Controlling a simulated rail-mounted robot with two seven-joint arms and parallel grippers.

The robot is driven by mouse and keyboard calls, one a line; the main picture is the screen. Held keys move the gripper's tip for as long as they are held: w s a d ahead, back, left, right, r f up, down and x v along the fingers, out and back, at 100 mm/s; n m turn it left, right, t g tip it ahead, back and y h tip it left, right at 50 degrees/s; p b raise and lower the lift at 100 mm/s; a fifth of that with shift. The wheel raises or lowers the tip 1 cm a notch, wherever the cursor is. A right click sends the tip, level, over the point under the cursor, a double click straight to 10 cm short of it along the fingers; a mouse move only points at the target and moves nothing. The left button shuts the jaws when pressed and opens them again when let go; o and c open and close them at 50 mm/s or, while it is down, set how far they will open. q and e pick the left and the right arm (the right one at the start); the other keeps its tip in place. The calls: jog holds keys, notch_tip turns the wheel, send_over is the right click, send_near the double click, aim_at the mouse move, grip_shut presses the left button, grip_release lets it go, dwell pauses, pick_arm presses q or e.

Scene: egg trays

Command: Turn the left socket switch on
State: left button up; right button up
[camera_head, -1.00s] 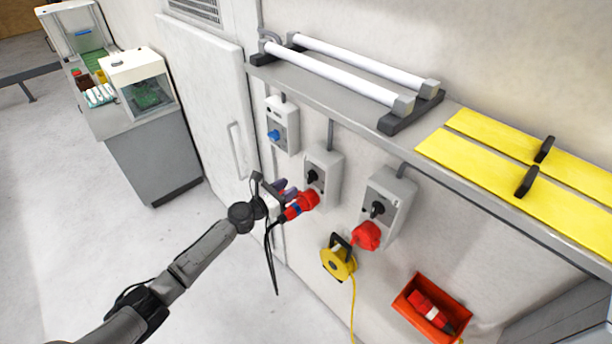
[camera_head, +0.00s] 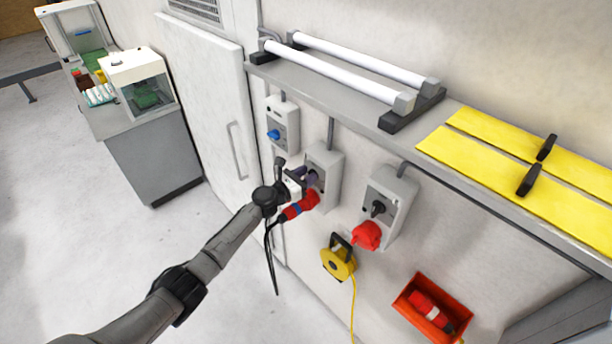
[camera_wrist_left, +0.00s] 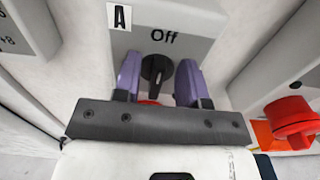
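The left socket box (camera_head: 327,167) is grey and hangs on the wall. A red plug (camera_head: 299,207) with a black cable sits at its lower part. In the left wrist view its black rotary switch (camera_wrist_left: 157,72) stands upright below the word "Off" and a label "A". My left gripper (camera_head: 306,178) is at the front of this box. Its purple fingers (camera_wrist_left: 159,85) are open, one on each side of the switch, with gaps visible. In the head view the gripper largely hides the switch. My right gripper is not in view.
A second socket box (camera_head: 390,203) with a red cover (camera_head: 366,235) is to the right. A blue-knob box (camera_head: 283,125) is to the left. A shelf (camera_head: 360,118) runs above. A yellow cable reel (camera_head: 338,262) and a red bin (camera_head: 407,308) are below.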

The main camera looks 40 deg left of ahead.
pick_arm(q)
jog(key=shift+c, duration=0.4)
grip_shut()
